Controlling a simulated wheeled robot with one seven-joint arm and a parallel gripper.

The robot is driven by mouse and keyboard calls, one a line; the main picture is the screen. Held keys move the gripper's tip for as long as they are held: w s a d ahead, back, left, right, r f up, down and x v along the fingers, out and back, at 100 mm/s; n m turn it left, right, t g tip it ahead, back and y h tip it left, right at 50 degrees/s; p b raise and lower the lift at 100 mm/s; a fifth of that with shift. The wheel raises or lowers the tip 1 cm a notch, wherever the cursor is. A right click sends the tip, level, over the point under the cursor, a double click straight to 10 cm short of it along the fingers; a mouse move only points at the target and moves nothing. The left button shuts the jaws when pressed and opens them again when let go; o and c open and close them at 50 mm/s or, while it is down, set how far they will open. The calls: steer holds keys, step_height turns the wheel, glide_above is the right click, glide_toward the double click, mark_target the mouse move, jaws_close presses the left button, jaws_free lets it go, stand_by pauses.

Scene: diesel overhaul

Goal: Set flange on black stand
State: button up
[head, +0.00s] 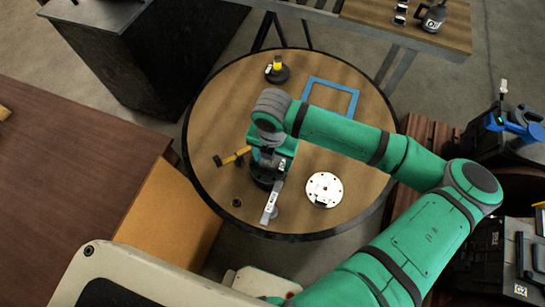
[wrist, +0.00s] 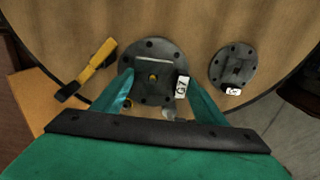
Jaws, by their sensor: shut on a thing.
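My gripper (wrist: 160,92) is above the round table, with a teal finger at each side of a dark round flange (wrist: 150,62). It is shut on the flange. The flange has bolt holes around its rim and a yellow spot at its centre; a white G7 tag (wrist: 182,87) shows at its right. In the head view the flange (head: 263,178) is partly hidden under my gripper. I cannot tell its clearance from the table. A black stand (head: 277,74) with a yellow top is at the table's far side, apart from my gripper.
A pale disc with holes (head: 324,190) lies to the right. A yellow-handled hammer (head: 236,156) lies to the left, and a small ring (head: 236,202) is near the front. A blue frame (head: 349,99) lies at the back right. Bare tabletop lies between these things.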

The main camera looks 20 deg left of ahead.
steer(key=o, duration=1.5)
steer(key=shift+c, duration=0.2)
step_height(320, 180, up, 9)
stand_by(0.8)
